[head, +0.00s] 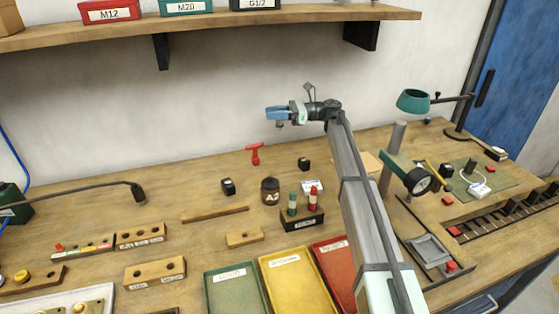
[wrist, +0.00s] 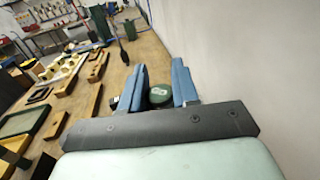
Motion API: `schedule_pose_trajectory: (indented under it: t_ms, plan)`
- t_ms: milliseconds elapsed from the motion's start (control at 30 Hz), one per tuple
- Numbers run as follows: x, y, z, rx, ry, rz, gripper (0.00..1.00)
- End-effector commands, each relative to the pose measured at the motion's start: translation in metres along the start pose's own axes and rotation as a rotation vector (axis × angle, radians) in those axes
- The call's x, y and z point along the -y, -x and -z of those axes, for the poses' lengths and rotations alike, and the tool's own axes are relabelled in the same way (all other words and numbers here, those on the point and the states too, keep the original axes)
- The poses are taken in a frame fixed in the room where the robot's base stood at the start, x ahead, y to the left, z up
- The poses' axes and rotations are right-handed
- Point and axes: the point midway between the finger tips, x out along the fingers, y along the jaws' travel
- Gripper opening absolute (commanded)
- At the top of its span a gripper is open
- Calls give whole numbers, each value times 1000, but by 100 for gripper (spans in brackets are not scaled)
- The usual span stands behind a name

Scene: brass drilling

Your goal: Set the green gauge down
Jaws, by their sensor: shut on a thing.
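My gripper (head: 277,113) is up in the air above the back of the bench, near the wall, its blue fingers pointing left. It is shut on a green gauge, whose dark green round end (wrist: 160,95) shows between the fingers in the wrist view. In the head view only a small grey-green bit of the gauge (head: 279,125) shows below the fingers; the rest is hidden. A black block holder (head: 302,221) on the bench bears another green-topped piece (head: 292,203) and a red-topped piece (head: 313,198).
Green (head: 233,289), yellow (head: 291,284) and red (head: 335,262) trays lie at the front. A red T-handled tool (head: 255,153), a dark jar (head: 270,190) and small black blocks stand behind the holder. A lamp (head: 413,101) stands right. The bench's back left is mostly clear.

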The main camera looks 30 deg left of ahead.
Motion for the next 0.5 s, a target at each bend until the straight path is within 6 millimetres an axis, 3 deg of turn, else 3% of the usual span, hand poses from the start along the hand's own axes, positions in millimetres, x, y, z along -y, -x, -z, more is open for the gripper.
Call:
schedule_pose_trajectory:
  t_ms: [500]
  plan:
    - [0, 0, 60, 0, -2, 3, 0]
